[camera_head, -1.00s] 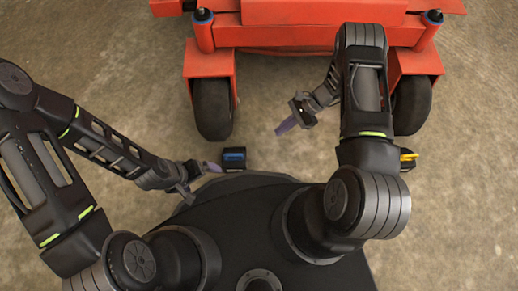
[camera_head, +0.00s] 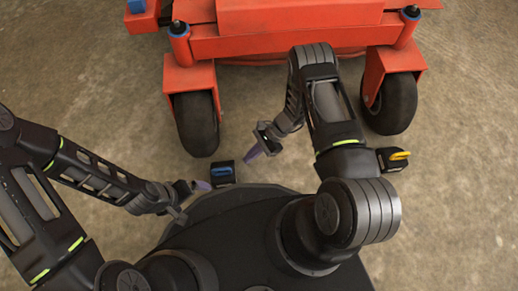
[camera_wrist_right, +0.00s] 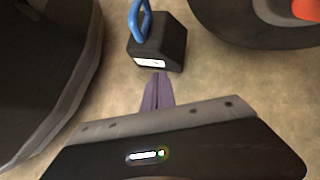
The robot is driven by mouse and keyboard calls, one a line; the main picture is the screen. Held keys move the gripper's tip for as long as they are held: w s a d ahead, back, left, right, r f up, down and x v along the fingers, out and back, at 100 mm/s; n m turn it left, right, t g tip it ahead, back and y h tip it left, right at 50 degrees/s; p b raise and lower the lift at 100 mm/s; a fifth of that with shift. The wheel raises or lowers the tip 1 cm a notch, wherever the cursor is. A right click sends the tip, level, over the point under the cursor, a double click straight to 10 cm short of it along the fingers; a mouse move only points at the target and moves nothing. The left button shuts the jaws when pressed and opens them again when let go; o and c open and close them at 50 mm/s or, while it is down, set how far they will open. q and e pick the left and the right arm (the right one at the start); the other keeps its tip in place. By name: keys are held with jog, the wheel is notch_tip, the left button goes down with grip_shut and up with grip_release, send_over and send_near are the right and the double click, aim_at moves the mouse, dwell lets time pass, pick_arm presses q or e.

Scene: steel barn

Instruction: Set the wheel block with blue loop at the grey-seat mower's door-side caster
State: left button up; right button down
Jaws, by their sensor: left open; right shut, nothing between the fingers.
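The wheel block with blue loop (camera_head: 222,173) stands upright on the floor, in front of the left caster (camera_head: 197,123) of a red mower (camera_head: 300,30). It also shows in the right wrist view (camera_wrist_right: 160,52), just beyond my closed fingertips. My right gripper (camera_head: 249,155) is shut and empty, right of the block. In the wrist view its purple fingers (camera_wrist_right: 157,88) point at the block; I cannot tell whether they touch it. My left gripper (camera_head: 198,187) is open, close to the block's left side. The mower's seat is out of view.
A second block with a yellow loop (camera_head: 393,160) stands below the mower's right caster (camera_head: 390,103), beside my right arm. Part of another red machine (camera_head: 142,16) shows at top left. Bare concrete lies between the casters and at both sides.

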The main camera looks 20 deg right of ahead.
aim_at(220, 173)
jog(key=a, duration=0.3)
jog(key=shift+s+a+r, duration=0.15)
jog(key=shift+r, duration=0.05)
jog(key=a, duration=0.5)
jog(key=s+a, duration=0.1)
jog(key=a, duration=0.1)
jog(key=shift+a, duration=0.15)
jog(key=shift+w, duration=0.1)
